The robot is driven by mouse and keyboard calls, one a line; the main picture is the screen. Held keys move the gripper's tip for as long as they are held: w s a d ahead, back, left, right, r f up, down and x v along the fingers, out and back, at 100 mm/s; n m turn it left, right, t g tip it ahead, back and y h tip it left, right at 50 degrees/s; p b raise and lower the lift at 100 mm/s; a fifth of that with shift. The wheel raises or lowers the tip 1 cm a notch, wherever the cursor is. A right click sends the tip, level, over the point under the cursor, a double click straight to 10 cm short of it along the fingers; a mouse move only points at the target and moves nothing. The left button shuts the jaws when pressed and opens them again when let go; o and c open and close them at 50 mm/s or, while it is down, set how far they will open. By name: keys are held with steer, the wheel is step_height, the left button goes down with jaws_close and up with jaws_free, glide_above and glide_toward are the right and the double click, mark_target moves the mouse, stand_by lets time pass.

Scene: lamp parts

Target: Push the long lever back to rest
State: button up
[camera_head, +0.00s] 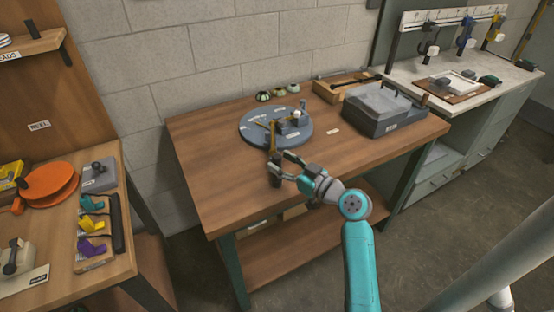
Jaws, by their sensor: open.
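A round dark grey disc (253,137) lies on the wooden workbench, with small pale labels on it. A thin brass-coloured lever (272,134) stands on the disc and reaches toward the front edge of it. A dark upright grip (276,164) is at the lever's near end; whether the two are joined is hard to tell. My gripper (281,169) is open, with its fingers pointing left at the dark grip. The fingers partly cover the grip, so I cannot tell whether they touch it. A white knob (297,114) sits at the disc's right side.
A grey lidded box (378,108) and a wooden tray with a black bar (343,87) stand at the bench's right. Several small round green-and-black items (279,91) lie behind the disc. The bench's left part is clear. A side table with an orange reel (50,182) stands at left.

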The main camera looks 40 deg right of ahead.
steer(key=shift+w+a, duration=0.1)
steer(key=shift+w, duration=1.05)
jaws_close()
steer(key=shift+a, duration=0.1)
